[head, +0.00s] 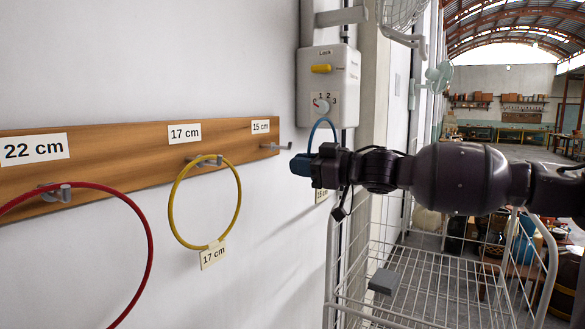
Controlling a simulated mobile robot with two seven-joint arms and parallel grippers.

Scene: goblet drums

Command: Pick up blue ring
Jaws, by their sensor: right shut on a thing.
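The blue ring (321,121) shows as a thin arc above my right gripper (303,166). My right gripper comes in from the right and is shut on the blue ring. The gripper hides much of the ring's lower part. A small label, partly hidden, hangs just below the gripper. The ring appears just right of the peg (279,146) under the "15 cm" label (261,126), and that peg looks bare. My left gripper is not in view.
A wooden board (110,155) on the white wall carries a yellow ring (240,205) at "17 cm" and a red ring (151,250) at "22 cm". A control box (328,85) sits behind the gripper. A wire cart (420,270) stands below my right arm.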

